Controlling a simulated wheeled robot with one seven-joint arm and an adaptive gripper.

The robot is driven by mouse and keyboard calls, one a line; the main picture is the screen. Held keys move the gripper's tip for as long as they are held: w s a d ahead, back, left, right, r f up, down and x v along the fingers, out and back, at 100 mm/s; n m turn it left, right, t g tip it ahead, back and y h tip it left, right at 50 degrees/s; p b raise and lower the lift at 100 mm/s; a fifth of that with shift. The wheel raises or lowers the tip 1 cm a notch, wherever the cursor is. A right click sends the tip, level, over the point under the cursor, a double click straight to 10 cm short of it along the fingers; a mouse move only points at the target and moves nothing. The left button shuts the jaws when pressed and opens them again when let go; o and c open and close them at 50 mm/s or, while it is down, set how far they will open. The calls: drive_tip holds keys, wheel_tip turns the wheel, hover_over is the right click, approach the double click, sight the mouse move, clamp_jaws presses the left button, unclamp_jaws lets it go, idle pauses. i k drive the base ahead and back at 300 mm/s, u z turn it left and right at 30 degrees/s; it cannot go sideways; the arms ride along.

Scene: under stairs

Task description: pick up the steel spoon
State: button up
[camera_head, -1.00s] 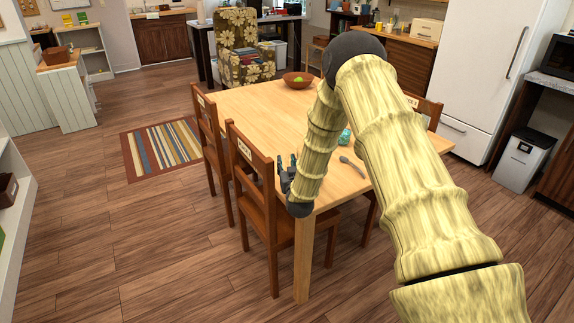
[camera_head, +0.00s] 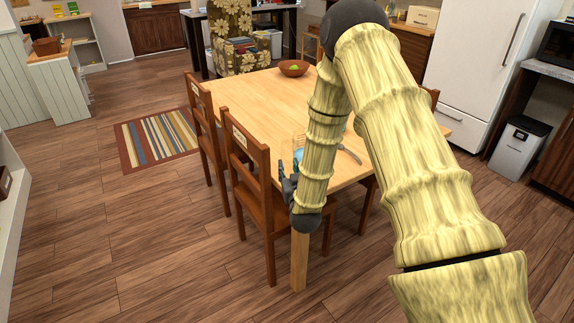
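The steel spoon (camera_head: 349,154) lies on the wooden table (camera_head: 255,100) near its front right part. It shows just right of my forearm, which hides part of it. My gripper (camera_head: 288,168) is at the table's near left edge, beside the back of the nearest chair, left of the spoon and apart from it. Its dark fingers point up in the picture, look spread and hold nothing that I can see.
A clear bluish item (camera_head: 299,153) stands on the table just left of my forearm, partly hidden. A brown bowl (camera_head: 294,68) with green contents sits at the far end. Wooden chairs (camera_head: 247,180) line the left side.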

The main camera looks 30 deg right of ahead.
sight(349, 153)
drive_tip(key=z, duration=1.3)
